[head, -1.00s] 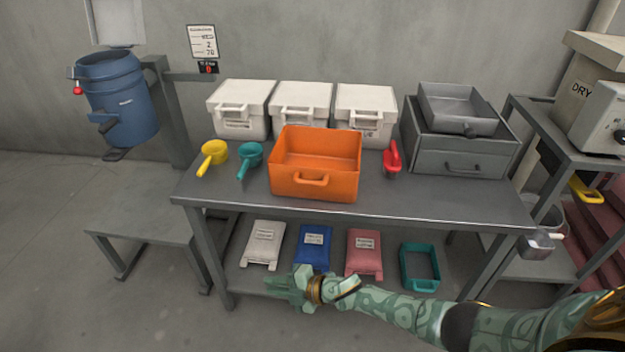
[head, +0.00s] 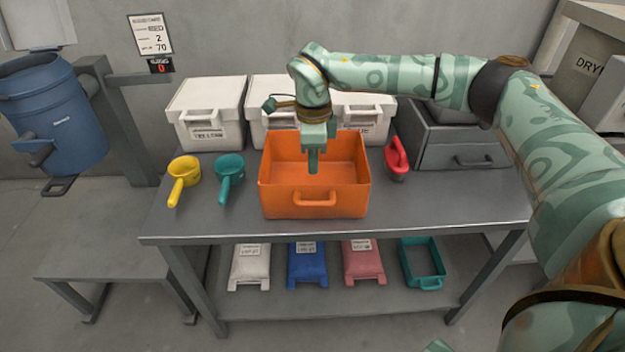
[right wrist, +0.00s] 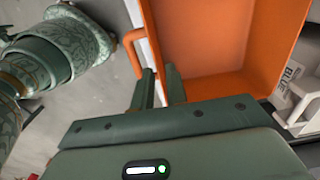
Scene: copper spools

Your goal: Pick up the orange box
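The orange box (head: 283,202) sits upright on the grey table with its open top up and a handle on its front wall. In the right wrist view the orange box (right wrist: 215,35) fills the upper right, its handle at the left. My right gripper (head: 313,168) points down over the box's opening in the head view. In the right wrist view my right gripper (right wrist: 160,74) is open, its two fingers apart, with the box's handled wall in line with the gap. I cannot tell whether they touch it. My left gripper is not in view.
White lidded bins (head: 208,110) stand behind the box. Yellow (head: 184,168) and teal (head: 230,168) scoops lie to its left, a red scoop (head: 397,160) to its right, near a grey drawer unit (head: 455,160). Bags and a teal tray (head: 432,284) are on the lower shelf.

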